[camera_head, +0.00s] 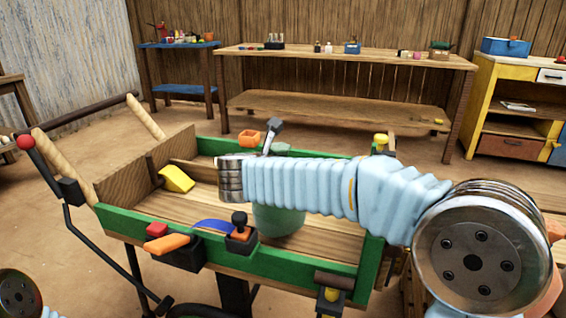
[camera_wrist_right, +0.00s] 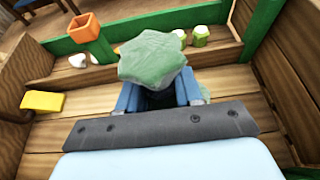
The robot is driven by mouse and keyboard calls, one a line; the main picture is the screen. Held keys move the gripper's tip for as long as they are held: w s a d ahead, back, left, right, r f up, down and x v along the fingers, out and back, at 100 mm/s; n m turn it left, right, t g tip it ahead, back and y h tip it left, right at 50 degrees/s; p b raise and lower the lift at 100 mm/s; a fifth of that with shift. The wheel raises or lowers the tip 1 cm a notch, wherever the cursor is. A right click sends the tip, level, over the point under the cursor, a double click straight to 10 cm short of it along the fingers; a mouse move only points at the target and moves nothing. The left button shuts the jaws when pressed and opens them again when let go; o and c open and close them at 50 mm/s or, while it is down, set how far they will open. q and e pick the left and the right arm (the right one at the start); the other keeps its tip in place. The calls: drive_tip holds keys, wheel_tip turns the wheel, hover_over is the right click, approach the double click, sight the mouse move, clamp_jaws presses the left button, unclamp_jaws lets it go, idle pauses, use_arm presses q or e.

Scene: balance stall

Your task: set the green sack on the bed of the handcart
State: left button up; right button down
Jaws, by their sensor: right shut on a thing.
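The green sack (camera_head: 279,221) is over the wooden bed of the handcart (camera_head: 325,238), partly hidden by my right arm in the head view. The right wrist view shows its pale green crumpled top (camera_wrist_right: 152,57). My right gripper (camera_wrist_right: 158,96) is shut on the sack, with a blue finger on either side. In the head view this gripper is hidden behind my arm. I cannot tell whether the sack's bottom touches the bed planks. My left gripper is out of the frames; only part of my left arm shows at the lower left corner.
Green rails (camera_head: 330,260) edge the bed. A yellow block (camera_head: 177,179) lies at its left, and an orange open box (camera_head: 248,138) is at the far rail. Black fittings with red and orange parts (camera_head: 178,245) line the near rail. Tables (camera_head: 340,60) stand behind.

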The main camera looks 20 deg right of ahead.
drive_tip(key=f, duration=0.3)
drive_tip(key=shift+w+f+b, duration=0.15)
drive_tip(key=shift+w+b, duration=0.1)
drive_tip(key=shift+b, duration=0.15)
drive_tip(key=c, duration=0.8)
unclamp_jaws()
drive_tip(key=shift+s+f, duration=0.1)
drive_tip(key=shift+f, duration=0.05)
drive_tip(key=shift+o, duration=0.2)
drive_tip(key=v, duration=1.2)
drive_tip(key=shift+p, duration=0.45)
drive_tip(key=shift+a, duration=0.1)
